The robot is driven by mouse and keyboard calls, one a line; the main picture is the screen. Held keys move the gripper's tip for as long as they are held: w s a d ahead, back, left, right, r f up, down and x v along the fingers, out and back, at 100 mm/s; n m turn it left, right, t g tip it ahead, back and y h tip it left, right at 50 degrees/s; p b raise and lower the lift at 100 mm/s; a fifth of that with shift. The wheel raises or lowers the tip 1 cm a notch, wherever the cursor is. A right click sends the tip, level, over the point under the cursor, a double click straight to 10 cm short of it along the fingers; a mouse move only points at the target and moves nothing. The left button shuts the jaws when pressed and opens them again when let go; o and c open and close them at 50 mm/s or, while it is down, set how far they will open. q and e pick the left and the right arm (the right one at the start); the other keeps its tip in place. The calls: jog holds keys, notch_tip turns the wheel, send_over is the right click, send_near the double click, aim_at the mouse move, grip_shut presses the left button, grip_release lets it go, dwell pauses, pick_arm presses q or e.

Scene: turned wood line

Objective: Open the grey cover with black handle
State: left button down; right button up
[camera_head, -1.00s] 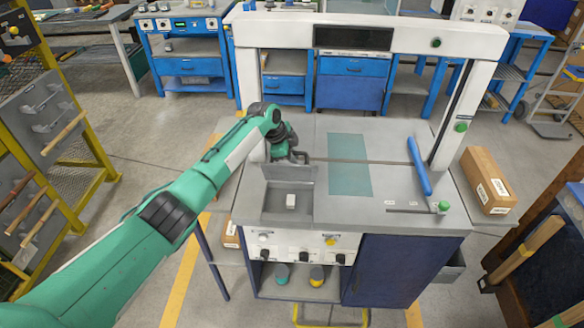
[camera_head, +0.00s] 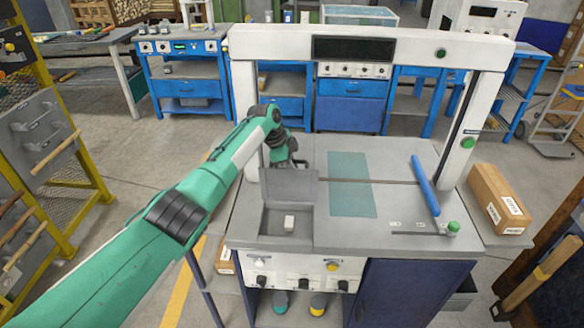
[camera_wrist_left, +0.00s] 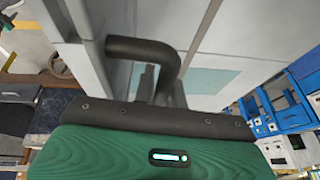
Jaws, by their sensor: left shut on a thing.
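The grey cover (camera_head: 290,187) stands raised, roughly upright, at the back of an open recess (camera_head: 264,222) in the machine's grey top. A small white block (camera_head: 289,222) lies in the recess. My left gripper (camera_head: 296,162) is at the far side of the cover, which partly hides it. In the left wrist view the black handle (camera_wrist_left: 140,47) is a bent bar, and my left gripper's fingers (camera_wrist_left: 150,85) are shut on it. My right gripper is in neither view.
A white frame (camera_head: 270,50) arches over the machine top. A blue bar (camera_head: 424,186) and a green knob (camera_head: 453,227) are at the right of the top. A cardboard box (camera_head: 498,198) lies further right. A teal panel (camera_head: 350,184) is beside the cover.

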pick_arm(q)
jog(key=c, duration=1.7)
grip_release()
jog(key=shift+f, duration=0.1)
